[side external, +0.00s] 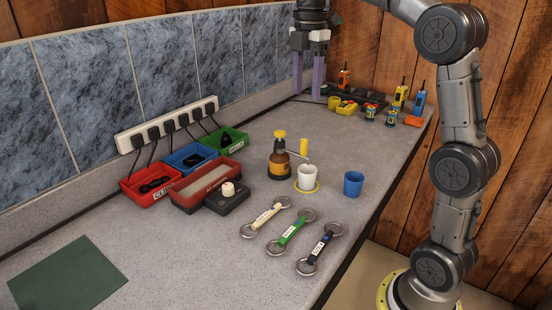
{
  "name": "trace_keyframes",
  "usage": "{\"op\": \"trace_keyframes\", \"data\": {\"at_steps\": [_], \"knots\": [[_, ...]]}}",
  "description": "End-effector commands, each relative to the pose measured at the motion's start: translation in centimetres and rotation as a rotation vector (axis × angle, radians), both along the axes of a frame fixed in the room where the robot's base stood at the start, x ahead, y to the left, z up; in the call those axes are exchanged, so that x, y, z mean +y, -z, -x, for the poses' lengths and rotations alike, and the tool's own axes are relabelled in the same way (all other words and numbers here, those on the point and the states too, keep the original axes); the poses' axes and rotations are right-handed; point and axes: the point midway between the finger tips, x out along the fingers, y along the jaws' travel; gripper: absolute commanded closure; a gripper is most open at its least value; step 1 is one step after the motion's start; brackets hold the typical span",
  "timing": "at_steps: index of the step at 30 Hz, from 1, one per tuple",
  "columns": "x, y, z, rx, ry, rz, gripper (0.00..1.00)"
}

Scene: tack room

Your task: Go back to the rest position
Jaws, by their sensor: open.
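My gripper (308,70) is at the top middle of the side external view. Its two purple fingers point down and stand apart, with nothing between them. It hangs above the far part of the grey counter (190,260), clear of the things standing there. The task names no object. My arm comes in from the right, and the upper links are cut off by the frame's top edge.
Red (150,190), blue (186,160) and green (226,140) trays line the wall below a power strip (165,124). Several bits lie in front. Radios stand at the far end.

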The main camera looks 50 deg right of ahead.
Motion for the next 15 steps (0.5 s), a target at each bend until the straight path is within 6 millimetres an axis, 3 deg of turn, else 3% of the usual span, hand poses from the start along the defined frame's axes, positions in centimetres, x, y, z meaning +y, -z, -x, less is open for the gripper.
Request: {"op": "trace_keyframes", "data": {"at_steps": [4,8,11,15], "knots": [[1.9,-2.5,1.4,-0.061,-0.038,0.019,0.47],[4.8,-3.8,5.2,-0.100,-0.081,0.027,0.47],[6.9,-3.5,8.5,-0.145,-0.040,0.029,0.47],[9.1,-1.6,12.7,-0.223,0.109,0.013,0.47]]}}
